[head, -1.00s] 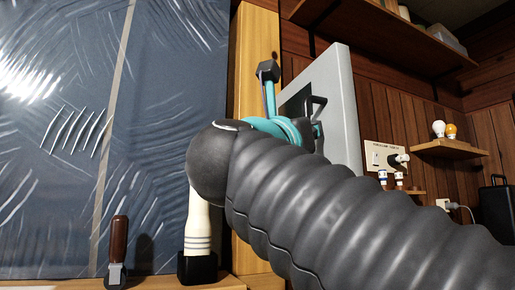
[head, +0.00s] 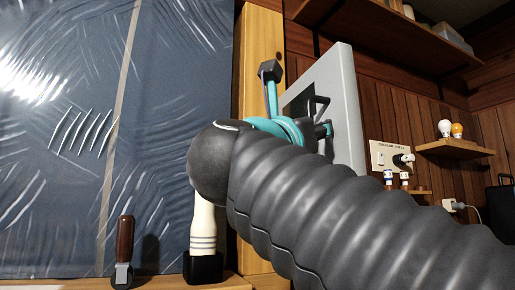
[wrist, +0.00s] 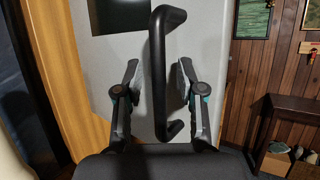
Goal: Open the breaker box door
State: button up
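The grey breaker box (head: 345,110) is on the wall right of a wooden post in the head view. Its pale front (wrist: 215,65) fills the middle of the wrist view, with a dark panel at upper left. A black bar handle (wrist: 158,75) stands out from this front; part of it also shows in the head view (head: 318,103). My gripper (wrist: 158,82) is open, one finger on each side of the handle's lower half, with visible gaps. In the head view my arm hides much of my gripper and the box's lower part.
A wooden shelf (head: 410,35) hangs above right. A small shelf with bulbs (head: 455,148) and a socket panel (head: 391,157) are on the paneled wall. A wood-handled tool (head: 125,240) and a cream-handled tool (head: 203,230) stand at lower left. A dark bench (wrist: 290,110) is at right.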

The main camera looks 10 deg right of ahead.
jog(key=v, duration=1.2)
dwell(0.3)
jog(key=shift+w, duration=0.1)
dwell(0.3)
